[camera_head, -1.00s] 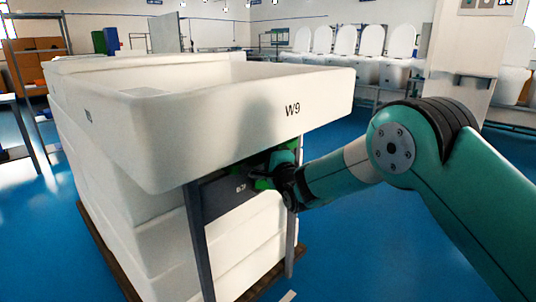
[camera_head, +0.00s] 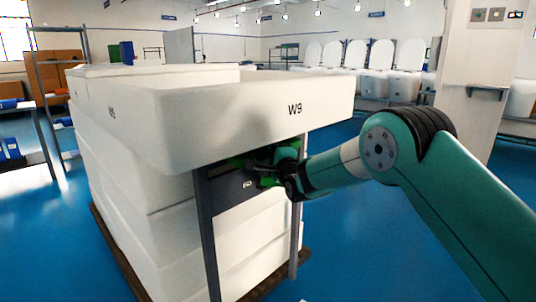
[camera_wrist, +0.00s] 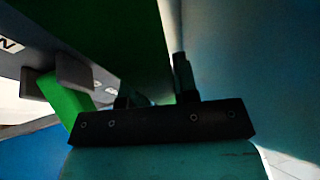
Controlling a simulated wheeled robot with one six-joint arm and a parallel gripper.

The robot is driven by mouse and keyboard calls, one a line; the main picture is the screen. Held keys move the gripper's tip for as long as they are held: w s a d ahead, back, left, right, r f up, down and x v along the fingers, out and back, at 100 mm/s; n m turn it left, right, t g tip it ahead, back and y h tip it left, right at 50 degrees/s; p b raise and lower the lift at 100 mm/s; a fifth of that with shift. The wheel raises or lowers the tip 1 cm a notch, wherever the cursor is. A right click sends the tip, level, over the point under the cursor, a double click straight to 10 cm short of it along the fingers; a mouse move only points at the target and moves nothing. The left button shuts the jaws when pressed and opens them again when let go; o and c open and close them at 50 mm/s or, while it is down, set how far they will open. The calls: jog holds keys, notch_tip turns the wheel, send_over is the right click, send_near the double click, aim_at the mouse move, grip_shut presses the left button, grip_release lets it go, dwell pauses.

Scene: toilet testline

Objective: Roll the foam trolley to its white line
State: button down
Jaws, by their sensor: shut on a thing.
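The foam trolley, with a grey frame (camera_head: 207,235), stands in front of me in the head view. A dark labelled panel (camera_head: 230,190) with green parts sits under the tray's front edge. My gripper (camera_head: 272,170) reaches in from the right, just under the tray, and is shut on a green part there. In the wrist view, the green part (camera_wrist: 65,98) shows close against a finger; the grip itself is partly hidden. A small whitish mark (camera_head: 303,300) is cut off at the bottom edge; I cannot tell whether it is the line.
White blocks (camera_head: 135,210) are stacked on a brown wooden base (camera_head: 115,250) directly behind the frame. A shelf rack (camera_head: 45,100) stands at the left. A pillar (camera_head: 490,80) and a row of toilets (camera_head: 385,65) are at the back right.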

jog(key=c, duration=0.9)
grip_release()
jog(key=shift+s, duration=0.1)
jog(key=b+v, duration=0.4)
jog(key=v, duration=1.3)
jog(key=shift+s+d+f, duration=0.1)
jog(key=shift+s, duration=0.1)
